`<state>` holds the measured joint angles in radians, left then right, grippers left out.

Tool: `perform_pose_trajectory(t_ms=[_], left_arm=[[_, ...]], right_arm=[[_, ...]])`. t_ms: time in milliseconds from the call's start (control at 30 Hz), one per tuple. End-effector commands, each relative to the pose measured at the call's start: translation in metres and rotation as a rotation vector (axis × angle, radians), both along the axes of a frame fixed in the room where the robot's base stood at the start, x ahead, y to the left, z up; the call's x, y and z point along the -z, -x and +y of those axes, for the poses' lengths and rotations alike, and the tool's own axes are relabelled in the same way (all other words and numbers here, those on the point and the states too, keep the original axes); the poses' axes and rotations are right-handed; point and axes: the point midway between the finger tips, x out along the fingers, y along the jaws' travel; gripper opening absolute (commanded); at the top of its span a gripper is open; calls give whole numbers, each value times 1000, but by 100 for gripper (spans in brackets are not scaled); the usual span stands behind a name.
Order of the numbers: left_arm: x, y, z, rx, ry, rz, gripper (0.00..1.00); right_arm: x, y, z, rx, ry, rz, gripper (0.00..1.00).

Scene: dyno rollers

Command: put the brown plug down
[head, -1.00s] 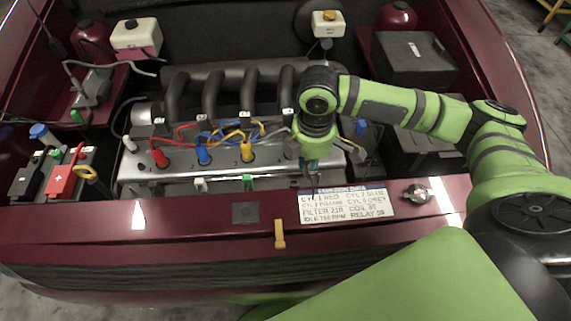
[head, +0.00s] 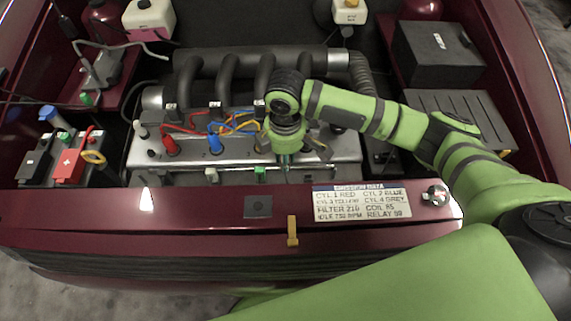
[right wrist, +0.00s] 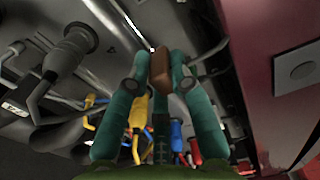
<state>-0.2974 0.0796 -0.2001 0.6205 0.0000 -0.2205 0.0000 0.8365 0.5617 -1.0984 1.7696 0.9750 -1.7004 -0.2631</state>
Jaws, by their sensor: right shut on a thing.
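The brown plug (right wrist: 160,68) shows in the right wrist view as a small brown block between the teal fingertips of my right gripper (right wrist: 163,74). The gripper is shut on it. In the head view my right gripper (head: 285,160) points down over the front right part of the grey engine cover (head: 320,150). The brown plug cannot be made out in the head view. I cannot tell whether it touches anything below. My left gripper is not in view.
Red (head: 172,146) and blue (head: 215,144) plugs stand on the engine cover, left of the gripper. A yellow plug (right wrist: 138,108) shows in the right wrist view. The maroon front panel (head: 180,207) carries a data card (head: 362,203) and an orange latch (head: 292,232). Its left stretch is mostly clear.

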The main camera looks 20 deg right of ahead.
Motion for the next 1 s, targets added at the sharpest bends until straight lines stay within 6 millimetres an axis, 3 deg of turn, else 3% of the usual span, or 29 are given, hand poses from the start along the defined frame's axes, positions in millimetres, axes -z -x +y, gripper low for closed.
perform_pose_trajectory(t_ms=[100,267,667,700,733,767,1000], left_arm=[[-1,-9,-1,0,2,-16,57],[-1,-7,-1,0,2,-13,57],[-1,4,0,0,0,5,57],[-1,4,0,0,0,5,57],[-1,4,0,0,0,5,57],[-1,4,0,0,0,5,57],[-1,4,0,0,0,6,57]], right_arm=[[18,1,0,1,2,5,0],[36,1,0,0,0,2,0],[42,1,0,-1,0,1,0],[42,0,0,-1,0,0,30],[42,0,0,-1,0,0,42],[42,0,0,-1,0,0,46],[42,1,0,0,0,0,46]])
